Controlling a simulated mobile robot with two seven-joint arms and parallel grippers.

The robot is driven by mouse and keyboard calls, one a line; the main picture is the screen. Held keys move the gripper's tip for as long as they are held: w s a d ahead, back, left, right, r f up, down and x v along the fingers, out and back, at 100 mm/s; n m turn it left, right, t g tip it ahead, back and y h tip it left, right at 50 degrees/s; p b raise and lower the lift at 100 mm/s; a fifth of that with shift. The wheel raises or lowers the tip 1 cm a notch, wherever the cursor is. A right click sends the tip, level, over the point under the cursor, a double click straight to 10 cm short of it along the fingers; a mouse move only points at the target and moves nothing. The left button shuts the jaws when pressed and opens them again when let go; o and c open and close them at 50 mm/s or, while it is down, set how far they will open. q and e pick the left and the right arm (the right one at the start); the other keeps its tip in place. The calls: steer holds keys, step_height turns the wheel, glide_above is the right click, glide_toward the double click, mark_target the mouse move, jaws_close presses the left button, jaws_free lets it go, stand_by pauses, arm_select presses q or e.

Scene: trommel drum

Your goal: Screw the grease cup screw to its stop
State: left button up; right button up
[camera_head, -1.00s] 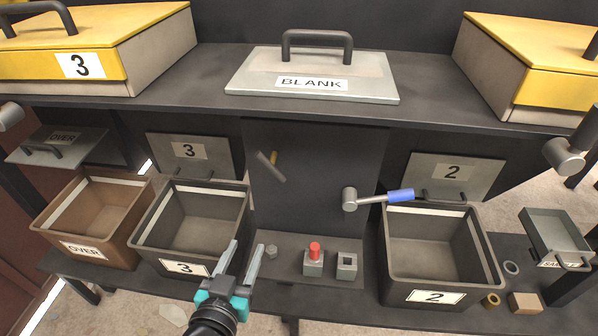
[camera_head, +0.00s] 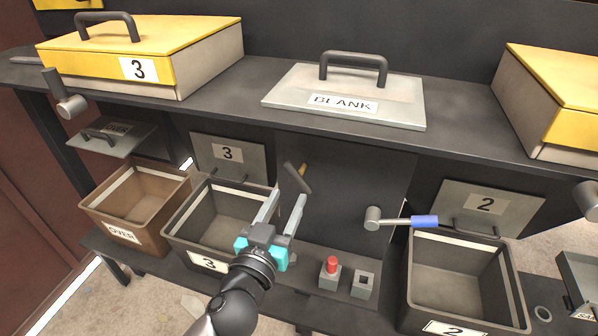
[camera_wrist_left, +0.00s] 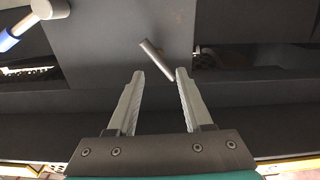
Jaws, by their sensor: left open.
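A tilted grey bar (camera_head: 297,178) with a brass-yellow piece (camera_head: 303,168) behind it is on the dark upright panel below the shelf. It looks like the grease cup screw, but no label shows this. My left gripper (camera_head: 289,194) is open and empty, its fingers pointing up at the bar's lower end. In the left wrist view the bar (camera_wrist_left: 157,60) appears ahead of and between the open fingertips (camera_wrist_left: 159,75), its lower end close to the right fingertip. I cannot tell whether they touch. My right gripper is not in view.
A lever with a blue handle (camera_head: 424,221) sticks out right of the bar. A block with a red top (camera_head: 331,265) and a block with a square hole (camera_head: 363,285) stand below. Bins 3 (camera_head: 180,228) and 2 (camera_head: 412,270) flank the panel. The shelf (camera_head: 240,108) overhangs.

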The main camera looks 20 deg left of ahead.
mark_target(297, 181)
arm_select(q)
steer(key=w, duration=0.8)
steer(key=shift+w+d+p, duration=0.1)
steer(key=shift+d+p, duration=0.05)
steer(key=shift+p, duration=0.2)
steer(key=shift+c, duration=0.4)
jaws_close()
